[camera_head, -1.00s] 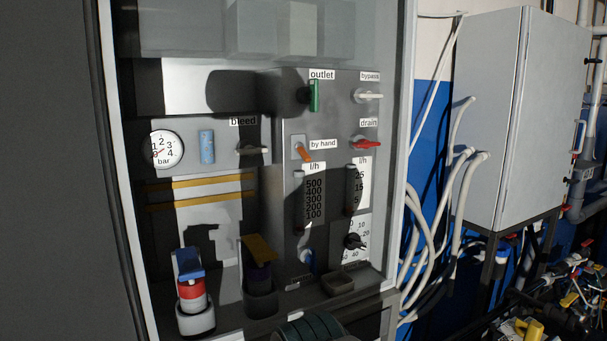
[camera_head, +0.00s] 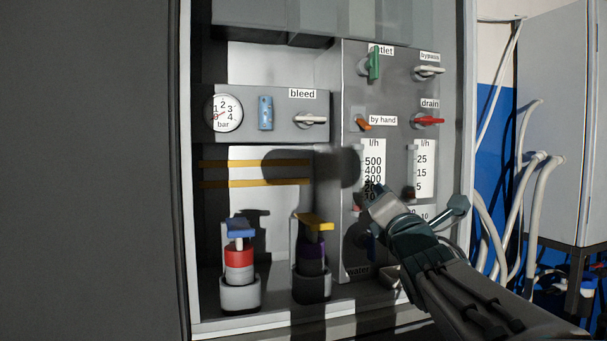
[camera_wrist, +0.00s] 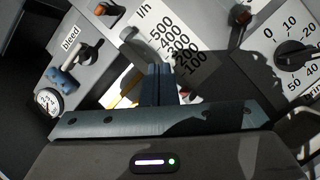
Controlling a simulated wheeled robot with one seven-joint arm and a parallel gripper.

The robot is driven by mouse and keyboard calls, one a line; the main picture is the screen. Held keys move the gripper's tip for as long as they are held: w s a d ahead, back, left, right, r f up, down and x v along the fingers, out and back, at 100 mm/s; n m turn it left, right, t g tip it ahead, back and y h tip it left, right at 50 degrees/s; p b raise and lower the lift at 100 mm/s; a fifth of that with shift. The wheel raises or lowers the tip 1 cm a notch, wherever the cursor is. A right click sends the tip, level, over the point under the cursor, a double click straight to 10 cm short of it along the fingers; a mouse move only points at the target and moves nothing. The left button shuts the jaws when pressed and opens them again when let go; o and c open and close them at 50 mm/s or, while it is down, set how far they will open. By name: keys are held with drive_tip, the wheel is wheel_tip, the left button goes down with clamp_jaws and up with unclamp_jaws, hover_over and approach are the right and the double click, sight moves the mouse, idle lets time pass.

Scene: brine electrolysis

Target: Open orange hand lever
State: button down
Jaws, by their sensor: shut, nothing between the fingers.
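The orange hand lever (camera_head: 362,123) sits on the grey panel beside the "by hand" label, below the green outlet lever. It also shows at the top of the wrist view (camera_wrist: 103,8), partly cut by the frame's edge. My gripper (camera_head: 376,192) is in front of the panel, below the orange lever and over the lower part of the left flow scale. In the wrist view its fingers (camera_wrist: 157,72) are together with nothing between them. The gripper is apart from the lever. Whether its tip touches the panel cannot be told.
Nearby are the green outlet lever (camera_head: 374,63), white bypass lever (camera_head: 428,71), red drain lever (camera_head: 428,121) and bleed lever (camera_head: 311,119). A gauge (camera_head: 225,113) is at left. Two bottles, one red and white (camera_head: 239,262), one dark (camera_head: 312,264), stand below. White hoses (camera_head: 541,200) hang at right.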

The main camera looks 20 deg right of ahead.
sight(364, 124)
drive_tip(key=r+n+t+y+b, duration=0.1)
drive_tip(key=n, duration=0.2)
drive_tip(key=s+r+n+t+y+b, duration=0.1)
drive_tip(key=n+y, duration=0.1)
drive_tip(key=n, duration=0.2)
drive_tip(key=s+r+n+t+y+b, duration=0.1)
drive_tip(key=n+t, duration=0.1)
drive_tip(key=n, duration=0.2)
drive_tip(key=shift+r+y, duration=0.2)
drive_tip(key=shift+y, duration=0.2)
drive_tip(key=p+x, duration=0.3)
drive_tip(key=x, duration=0.7)
drive_tip(key=shift+p, duration=0.35)
drive_tip(key=shift+s+a+r, duration=0.1)
drive_tip(key=shift+s, duration=0.05)
